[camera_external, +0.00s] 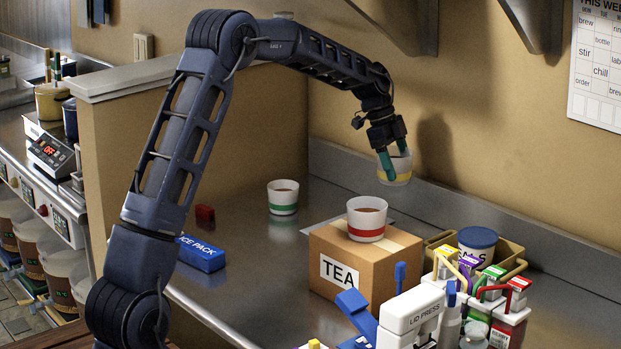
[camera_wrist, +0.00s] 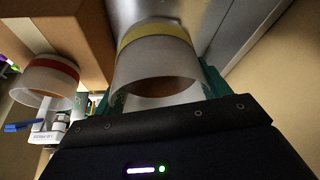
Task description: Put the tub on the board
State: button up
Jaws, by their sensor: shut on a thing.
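My gripper (camera_external: 394,158) is shut on a white tub with a yellow band (camera_external: 396,178), holding it in the air near the back wall, behind the cardboard box. In the wrist view this tub (camera_wrist: 155,62) sits between the teal fingers and has brown contents. A white tub with a red band (camera_external: 367,222) stands upright on the box; it also shows in the wrist view (camera_wrist: 48,78). A white tub with a green band (camera_external: 283,200) stands on the steel counter.
The cardboard box marked TEA (camera_external: 345,276) stands mid-counter. A blue ice pack (camera_external: 201,254) and a small red block (camera_external: 205,214) lie to its left. A lid press (camera_external: 411,318) and a caddy of cartons (camera_external: 490,275) crowd the right. The counter (camera_external: 245,235) has bare room left of the box.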

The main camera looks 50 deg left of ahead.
jog(key=w+a, duration=0.2)
jog(key=a, duration=0.7)
jog(key=w+a, duration=0.2)
jog(key=a, duration=0.8)
jog(key=shift+n, duration=0.4)
jog(key=f, duration=1.9)
jog(key=shift+s+d+f, duration=0.1)
jog(key=shift+s+f, duration=0.05)
jog(key=shift+s, duration=0.05)
jog(key=shift+f, duration=0.15)
jog(key=o, duration=1.1)
jog(key=shift+o, duration=0.2)
jog(key=v, duration=1.2)
jog(key=shift+s+d+r, duration=0.2)
jog(key=shift+r, duration=0.05)
